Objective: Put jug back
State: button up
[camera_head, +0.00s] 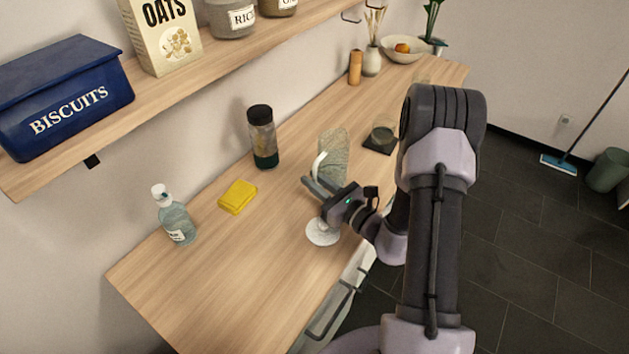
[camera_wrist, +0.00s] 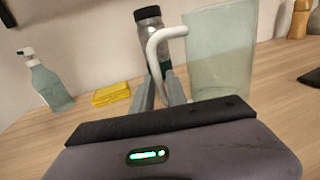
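The jug (camera_head: 335,147) is clear and greenish with a white curved handle, on the right half of the table. In the wrist view the jug (camera_wrist: 222,55) looks upright, close in front on the right, with its handle (camera_wrist: 153,48) toward my fingers. My gripper (camera_head: 317,185) is at the handle. In the wrist view the gripper's fingers (camera_wrist: 161,93) lie either side of the handle's lower part. I cannot tell whether they press on it. The jug's base is hidden, so I cannot tell whether it touches the table.
A dark square mat (camera_head: 372,147) with a small glass (camera_head: 382,135) lies behind the jug. A white round dish (camera_head: 318,238) is below my gripper. A dark-lidded bottle (camera_head: 262,137), yellow sponge (camera_head: 238,196) and soap bottle (camera_head: 174,216) stand left. The table front (camera_head: 235,300) is clear.

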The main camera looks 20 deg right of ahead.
jog(key=shift+o, duration=0.9)
